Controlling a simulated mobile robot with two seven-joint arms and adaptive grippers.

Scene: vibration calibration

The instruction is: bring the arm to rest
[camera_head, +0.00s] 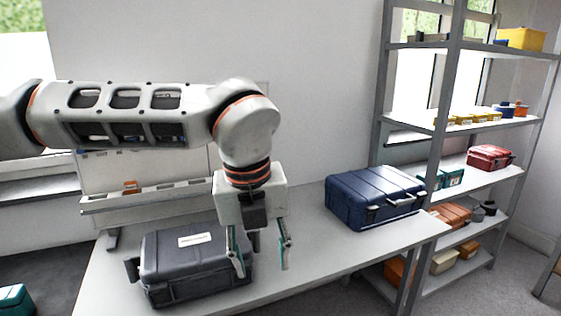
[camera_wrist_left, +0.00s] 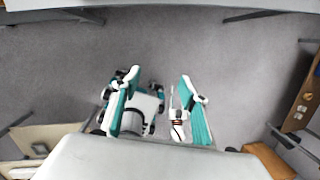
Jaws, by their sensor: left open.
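My left arm (camera_head: 130,112) reaches in from the left across the head view, with its forearm roughly level and its wrist bent down. My left gripper (camera_head: 262,260) hangs from it, fingers pointing down, apart and with nothing between them. It appears in front of the workbench, overlapping the right edge of a dark grey case in the picture; I cannot tell the gap to it. In the left wrist view the two teal-and-white fingers (camera_wrist_left: 160,95) are spread over a view of grey floor. My right gripper does not show.
The dark grey case (camera_head: 185,262) and a blue case (camera_head: 375,195) stand on a light workbench (camera_head: 310,245). A grey metal shelf (camera_head: 448,120) with boxes and cases stands at the right. A teal box (camera_head: 14,300) shows at lower left. The bench between the cases looks clear.

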